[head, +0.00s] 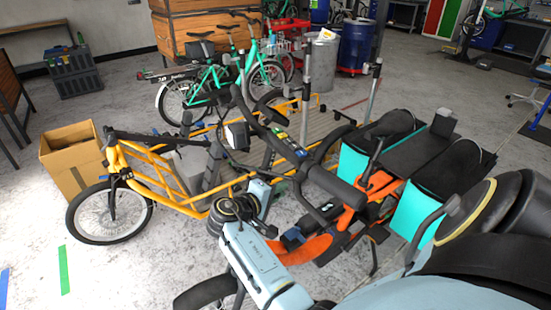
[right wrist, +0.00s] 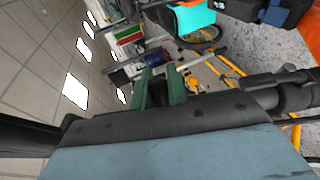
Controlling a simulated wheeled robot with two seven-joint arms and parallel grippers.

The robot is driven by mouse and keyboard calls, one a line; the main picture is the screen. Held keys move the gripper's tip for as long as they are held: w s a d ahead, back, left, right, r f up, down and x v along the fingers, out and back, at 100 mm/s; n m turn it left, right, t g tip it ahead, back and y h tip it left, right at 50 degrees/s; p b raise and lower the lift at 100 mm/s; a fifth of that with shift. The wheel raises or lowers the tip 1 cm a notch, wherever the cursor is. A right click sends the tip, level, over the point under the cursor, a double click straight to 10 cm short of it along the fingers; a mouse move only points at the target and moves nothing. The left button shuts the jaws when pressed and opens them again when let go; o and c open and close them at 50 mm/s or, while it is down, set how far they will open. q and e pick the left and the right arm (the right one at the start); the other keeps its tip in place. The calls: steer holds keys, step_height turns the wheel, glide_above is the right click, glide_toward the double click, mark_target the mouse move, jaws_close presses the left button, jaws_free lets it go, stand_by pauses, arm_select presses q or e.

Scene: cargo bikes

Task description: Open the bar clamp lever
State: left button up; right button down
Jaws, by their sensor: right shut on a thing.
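A dark handlebar (head: 299,152) with thick black grips and a small display with coloured buttons (head: 279,134) stands in the middle of the head view. My right gripper (head: 280,187) is just below and left of the bar's near part, mostly hidden by my own pale blue wrist. In the right wrist view its two green fingers (right wrist: 161,88) have a narrow gap, with something dark low between them. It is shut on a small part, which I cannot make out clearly. The bar clamp lever cannot be told apart from the dark parts around it. My left gripper is not in view.
A yellow cargo bike (head: 165,175) stands behind to the left, beside a cardboard box (head: 75,155). An orange bike frame (head: 352,218) and turquoise panniers (head: 408,215) lie close on the right. Open concrete floor (head: 120,270) is at the lower left.

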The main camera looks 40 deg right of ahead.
steer(key=c, duration=1.4)
jaws_free()
steer(key=shift+o, duration=0.2)
steer(key=w+v, duration=0.1)
steer(key=v, duration=1.2)
steer(key=shift+s+a, duration=0.2)
steer(key=shift+s, duration=0.3)
steer(key=shift+r, duration=0.1)
steer(key=shift+c, duration=0.2)
